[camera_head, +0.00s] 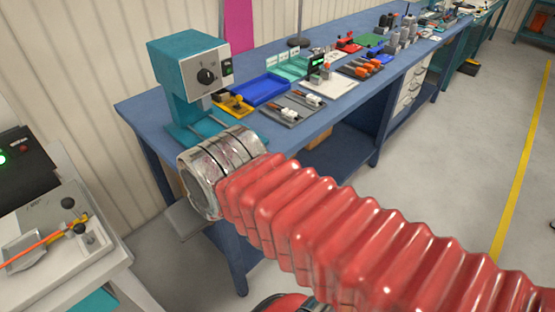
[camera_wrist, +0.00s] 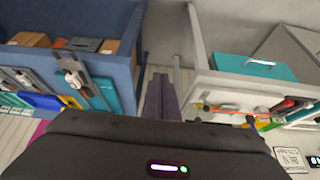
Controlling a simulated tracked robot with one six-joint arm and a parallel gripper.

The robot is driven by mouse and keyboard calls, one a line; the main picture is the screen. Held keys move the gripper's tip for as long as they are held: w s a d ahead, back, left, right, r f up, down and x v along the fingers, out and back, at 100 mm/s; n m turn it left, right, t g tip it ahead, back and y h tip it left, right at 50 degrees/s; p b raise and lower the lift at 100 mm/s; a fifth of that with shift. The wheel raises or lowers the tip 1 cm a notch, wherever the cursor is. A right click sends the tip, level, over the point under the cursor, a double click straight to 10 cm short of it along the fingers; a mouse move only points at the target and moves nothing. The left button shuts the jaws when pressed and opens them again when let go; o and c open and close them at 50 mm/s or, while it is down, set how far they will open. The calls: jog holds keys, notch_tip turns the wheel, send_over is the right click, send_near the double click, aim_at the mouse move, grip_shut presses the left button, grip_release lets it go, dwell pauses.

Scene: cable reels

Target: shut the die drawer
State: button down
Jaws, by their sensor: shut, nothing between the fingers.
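A bank of white drawers (camera_head: 410,88) with several handles sits under the far part of the blue bench in the head view. I cannot tell which one is the die drawer, or whether any stands out. My gripper (camera_wrist: 162,95) shows in the wrist view, its dark fingers together and empty. It points into the gap between the blue bench and a white bench, far from the drawers. In the head view my arm hides most of the gripper.
The blue bench (camera_head: 135,108) carries a teal press (camera_head: 188,65), a blue tray (camera_head: 262,90) and small tools. The white bench (camera_head: 130,288) stands at the left. A teal box with a pale handle (camera_wrist: 240,68) shows there.

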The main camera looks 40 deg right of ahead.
jog(key=s+d+f+n+g, duration=0.2)
jog(key=s+d+f+g, duration=0.1)
jog(key=d+f, duration=1.1)
jog(key=w+d+r+m+t, duration=0.3)
jog(key=d+r+m, duration=0.1)
jog(key=d+m, duration=0.4)
jog(key=w+d+r+m+t, duration=0.2)
jog(key=d+r+m+t, duration=0.1)
jog(key=d+m, duration=0.5)
jog(key=r+m, duration=0.1)
jog(key=m, duration=0.2)
jog(key=shift+w+m+t, duration=0.4)
jog(key=shift+d, duration=0.1)
